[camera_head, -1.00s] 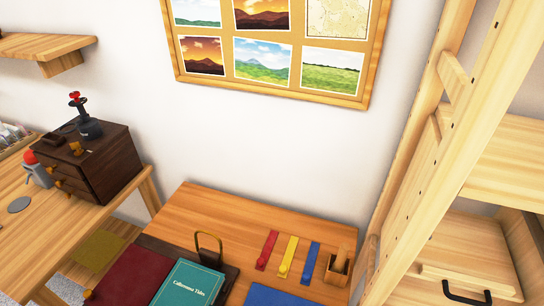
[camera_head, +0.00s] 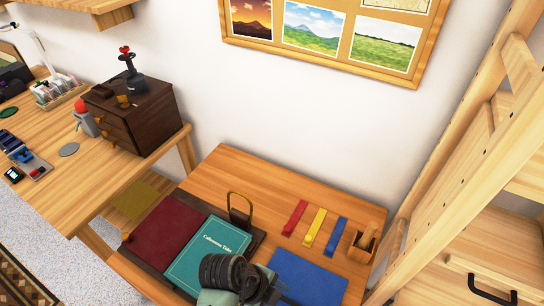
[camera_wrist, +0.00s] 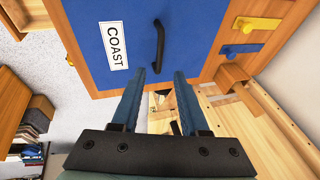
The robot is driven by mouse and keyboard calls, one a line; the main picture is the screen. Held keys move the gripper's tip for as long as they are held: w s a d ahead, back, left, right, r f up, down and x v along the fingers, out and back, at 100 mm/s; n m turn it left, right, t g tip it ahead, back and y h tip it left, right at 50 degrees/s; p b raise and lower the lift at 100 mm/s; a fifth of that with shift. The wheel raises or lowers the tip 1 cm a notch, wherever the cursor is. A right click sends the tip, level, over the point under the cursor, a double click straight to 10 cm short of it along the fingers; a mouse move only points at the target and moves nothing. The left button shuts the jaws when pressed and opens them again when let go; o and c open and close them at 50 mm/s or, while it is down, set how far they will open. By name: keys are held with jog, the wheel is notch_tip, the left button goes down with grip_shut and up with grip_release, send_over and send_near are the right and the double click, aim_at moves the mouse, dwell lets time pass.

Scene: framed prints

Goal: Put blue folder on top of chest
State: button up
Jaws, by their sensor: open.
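The blue folder (camera_head: 308,277) lies flat at the front right of the wooden table. In the wrist view the blue folder (camera_wrist: 95,35) shows a white "COAST" label and a black handle on its face. The chest (camera_head: 150,125) is a dark brown wooden box with drawers, on the desk at the left. My gripper (camera_head: 280,294) is low at the bottom of the head view, by the folder's left side. In the wrist view my gripper (camera_wrist: 157,75) is open and empty, its blue fingertips apart, with the handle just beyond the gap between them.
A dark red folder (camera_head: 168,228) and a green book (camera_head: 205,255) lie left of the blue folder. Red, yellow and blue strips and a wooden holder (camera_head: 361,245) sit behind it.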

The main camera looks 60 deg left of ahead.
jog(key=v, duration=0.3)
jog(key=shift+s+r, duration=0.1)
jog(key=shift+r, duration=0.2)
jog(key=shift+s, duration=0.1)
